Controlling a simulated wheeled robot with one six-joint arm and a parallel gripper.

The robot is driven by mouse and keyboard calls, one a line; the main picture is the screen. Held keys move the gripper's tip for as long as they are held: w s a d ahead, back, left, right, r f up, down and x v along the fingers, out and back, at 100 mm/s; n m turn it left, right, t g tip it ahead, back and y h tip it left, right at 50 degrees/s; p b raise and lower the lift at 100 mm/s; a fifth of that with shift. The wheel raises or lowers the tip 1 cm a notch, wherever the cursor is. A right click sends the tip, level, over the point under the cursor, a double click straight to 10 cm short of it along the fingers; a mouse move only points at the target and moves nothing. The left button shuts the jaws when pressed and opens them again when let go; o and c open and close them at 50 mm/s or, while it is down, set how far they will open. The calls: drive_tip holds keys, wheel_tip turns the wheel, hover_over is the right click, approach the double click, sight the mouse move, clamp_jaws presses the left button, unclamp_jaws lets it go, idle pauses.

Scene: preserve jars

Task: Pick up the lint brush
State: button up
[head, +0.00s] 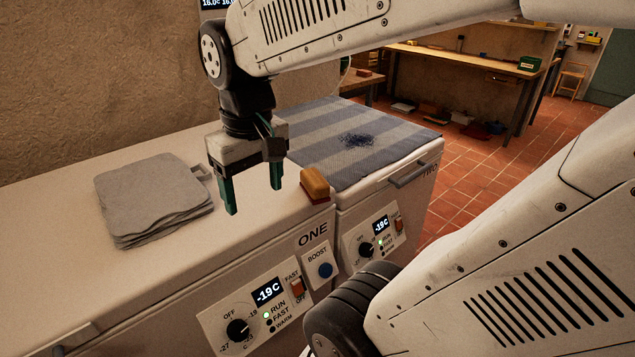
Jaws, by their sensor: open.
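The lint brush (315,183), as I take it, is a small block with an orange-tan top and a dark red lower part. It sits near the front right edge of the white chest freezer marked ONE (246,222). My gripper (253,199) points down over this freezer, to the left of the brush. Its two green fingers are apart with nothing between them. The brush is clear of the fingers and is not hidden.
A stack of grey cloths (152,198) lies left on freezer ONE. A striped blue-grey cloth (405,130) with a dark tangled patch (357,140) covers the freezer to the right. Control panels and a handle (408,175) are on the fronts. A wall stands behind.

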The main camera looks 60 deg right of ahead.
drive_tip(key=w+d+f+m, duration=0.2)
drive_tip(key=w+d, duration=0.1)
drive_tip(key=d, duration=0.4)
drive_tip(key=w+d+f+m, duration=0.1)
drive_tip(key=w+d, duration=0.2)
drive_tip(key=d, duration=0.4)
drive_tip(key=m+g, duration=0.1)
drive_tip(key=m, duration=0.1)
hover_over(314, 177)
drive_tip(key=f, duration=0.4)
drive_tip(key=shift+a, duration=0.4)
drive_tip(key=f, duration=0.5)
drive_tip(key=d+f, duration=0.1)
drive_tip(key=f, duration=0.2)
drive_tip(key=c, duration=1.1)
drive_tip(key=shift+r, duration=0.1)
